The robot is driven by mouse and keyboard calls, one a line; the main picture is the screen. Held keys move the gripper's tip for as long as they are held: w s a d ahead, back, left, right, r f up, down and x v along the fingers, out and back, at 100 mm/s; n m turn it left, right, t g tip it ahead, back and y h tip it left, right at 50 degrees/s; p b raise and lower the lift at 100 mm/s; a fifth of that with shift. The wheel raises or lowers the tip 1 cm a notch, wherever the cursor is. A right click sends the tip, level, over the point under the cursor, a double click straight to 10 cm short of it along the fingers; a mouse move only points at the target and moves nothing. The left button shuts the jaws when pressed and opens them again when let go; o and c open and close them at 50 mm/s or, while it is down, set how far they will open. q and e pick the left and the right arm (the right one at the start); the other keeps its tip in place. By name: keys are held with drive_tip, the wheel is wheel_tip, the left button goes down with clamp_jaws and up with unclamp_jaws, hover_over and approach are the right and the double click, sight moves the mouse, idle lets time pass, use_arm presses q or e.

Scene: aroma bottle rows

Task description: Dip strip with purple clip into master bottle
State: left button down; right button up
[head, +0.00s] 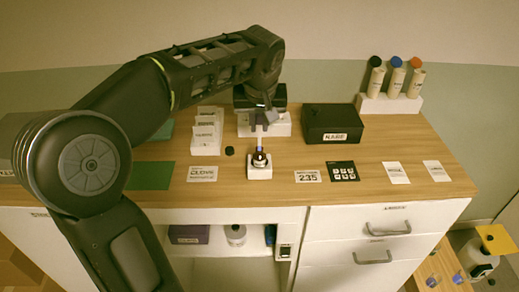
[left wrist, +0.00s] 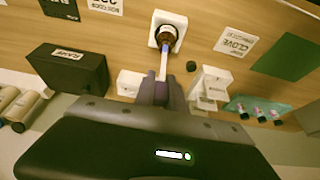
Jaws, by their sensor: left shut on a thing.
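The dark brown master bottle (head: 260,159) stands upright and uncapped in a white holder (head: 259,173) near the front middle of the wooden counter. It also shows in the left wrist view (left wrist: 168,35). My left gripper (head: 262,120) is above the bottle, pointing down, shut on a pale strip (head: 260,137). In the left wrist view the strip (left wrist: 163,66) runs from between the fingertips (left wrist: 161,93) to the bottle's mouth. I cannot tell how far its tip is inside. The clip is largely hidden between the fingers. My right gripper is not in view.
A black cap (head: 229,151) lies left of the bottle. White card stands (head: 207,128) are behind left, a black box (head: 334,122) behind right. Flat labels and a dark card (head: 342,171) lie to the right. Several capped bottles stand in a rack (head: 390,104) at the back right.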

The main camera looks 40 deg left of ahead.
use_arm(q)
wheel_tip(320, 180, up, 5)
drive_tip(key=p, duration=0.3)
drive_tip(key=shift+r, duration=0.1)
